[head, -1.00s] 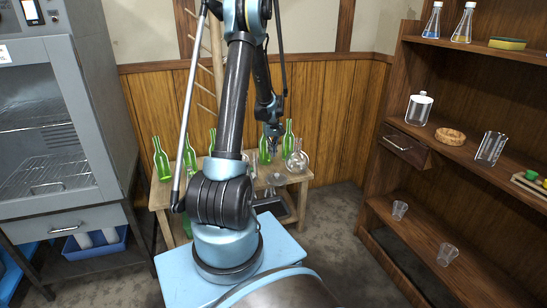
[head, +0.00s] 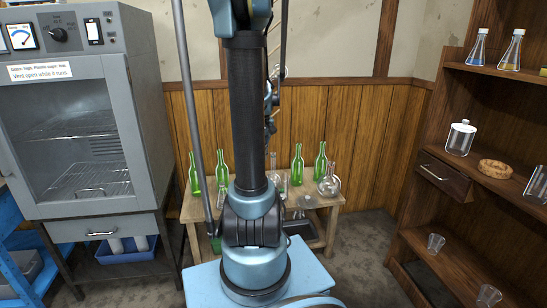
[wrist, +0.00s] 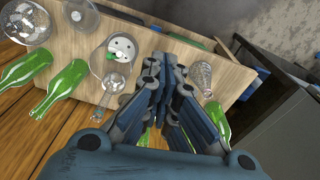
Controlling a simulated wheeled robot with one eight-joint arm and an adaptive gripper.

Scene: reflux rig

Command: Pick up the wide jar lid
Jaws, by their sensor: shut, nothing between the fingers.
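A clear wide jar (head: 459,139) stands on the middle shelf at the right in the head view. A pale lid (head: 463,126) with a small knob appears to sit on top of it. My gripper (wrist: 162,68) is shut and empty above the table among glassware. It is far to the left of the shelf jar. In the head view it is mostly hidden behind my arm.
Green bottles (head: 298,165) and a round flask (head: 329,184) crowd the wooden table (head: 337,203). A grey oven (head: 80,125) stands left. Floor between table and shelf is clear.

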